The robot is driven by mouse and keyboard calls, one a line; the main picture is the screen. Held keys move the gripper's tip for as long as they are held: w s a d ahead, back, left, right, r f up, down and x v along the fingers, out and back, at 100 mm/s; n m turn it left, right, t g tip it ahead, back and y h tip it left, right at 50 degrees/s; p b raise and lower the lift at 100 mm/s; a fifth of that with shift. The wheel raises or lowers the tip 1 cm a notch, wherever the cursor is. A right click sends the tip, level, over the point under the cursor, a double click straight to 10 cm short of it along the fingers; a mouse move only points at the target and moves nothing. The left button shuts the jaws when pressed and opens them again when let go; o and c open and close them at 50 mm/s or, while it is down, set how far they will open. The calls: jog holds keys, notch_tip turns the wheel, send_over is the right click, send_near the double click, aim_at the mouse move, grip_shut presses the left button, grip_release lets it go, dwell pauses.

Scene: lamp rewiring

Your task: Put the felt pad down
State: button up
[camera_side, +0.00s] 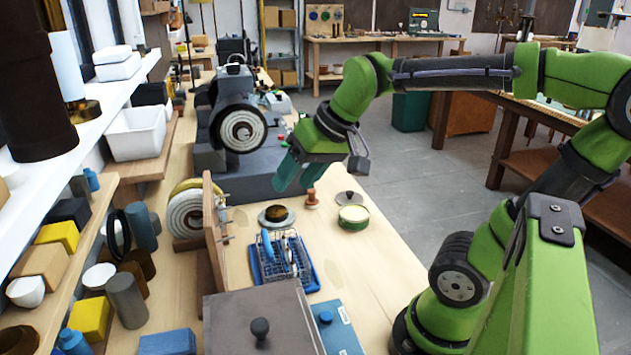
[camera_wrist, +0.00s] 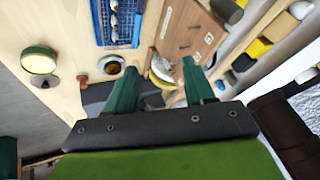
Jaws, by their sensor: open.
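My gripper (camera_side: 297,181) is open, with nothing visible between its two teal fingers. It hangs above the bench, in front of the grey machine. The wrist view also shows my gripper (camera_wrist: 159,68) with its fingers apart. A small round dark-brown piece, possibly the felt pad (camera_side: 277,213), lies on a pale round dish (camera_side: 263,220) on the bench, below my gripper. The dish also shows in the wrist view (camera_wrist: 102,66), left of the fingers. I cannot tell for sure which thing is the felt pad.
A green-rimmed tin (camera_side: 353,217), a dark lid (camera_side: 349,197) and a wooden knobbed piece (camera_side: 312,200) stand right of the dish. A blue tray with a wire rack (camera_side: 284,262) lies nearer. A wooden board (camera_side: 214,232) stands upright at left.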

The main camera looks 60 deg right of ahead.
jog(key=s+a+f+t, duration=0.1)
jog(key=s+a+f, duration=0.1)
jog(key=s, duration=0.3)
jog(key=shift+a+f+n+y, duration=0.3)
jog(key=shift+a+n+y, duration=0.1)
jog(key=shift+a, duration=0.2)
